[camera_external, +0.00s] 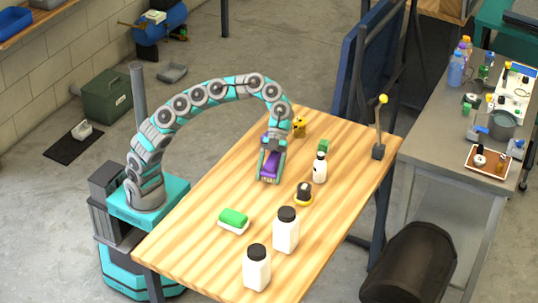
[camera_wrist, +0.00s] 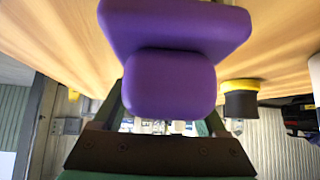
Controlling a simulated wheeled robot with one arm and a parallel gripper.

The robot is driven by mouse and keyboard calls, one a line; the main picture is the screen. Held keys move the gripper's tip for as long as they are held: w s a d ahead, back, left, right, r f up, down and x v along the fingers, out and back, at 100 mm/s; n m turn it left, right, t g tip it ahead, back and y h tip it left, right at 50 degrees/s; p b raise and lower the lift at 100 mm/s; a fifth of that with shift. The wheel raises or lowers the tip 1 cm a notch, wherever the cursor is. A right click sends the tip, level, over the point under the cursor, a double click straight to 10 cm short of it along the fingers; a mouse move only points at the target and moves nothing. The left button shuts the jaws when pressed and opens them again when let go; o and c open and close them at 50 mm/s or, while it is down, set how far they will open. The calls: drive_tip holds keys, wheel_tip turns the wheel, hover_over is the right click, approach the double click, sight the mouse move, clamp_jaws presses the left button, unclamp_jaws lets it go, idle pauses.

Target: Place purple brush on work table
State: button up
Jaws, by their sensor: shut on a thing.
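The purple brush (camera_external: 272,163) is held by my gripper (camera_external: 270,174) over the wooden work table (camera_external: 190,235) in the external view. My gripper is shut on it. In the wrist view the purple brush (camera_wrist: 172,60) fills the upper middle, between the gripper's fingers (camera_wrist: 168,118). The table top (camera_wrist: 275,30) is close beyond it. I cannot tell whether the brush touches the table.
The table's left front part is clear.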

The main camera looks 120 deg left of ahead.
drive_tip(key=c, duration=0.8)
drive_tip(key=shift+r, duration=1.05)
wheel_tip(320, 180, up, 6)
drive_tip(key=p, duration=0.2)
drive_tip(key=shift+a+f+p, duration=0.1)
drive_tip(key=shift+p, duration=0.3)
drive_tip(key=shift+r, duration=0.95)
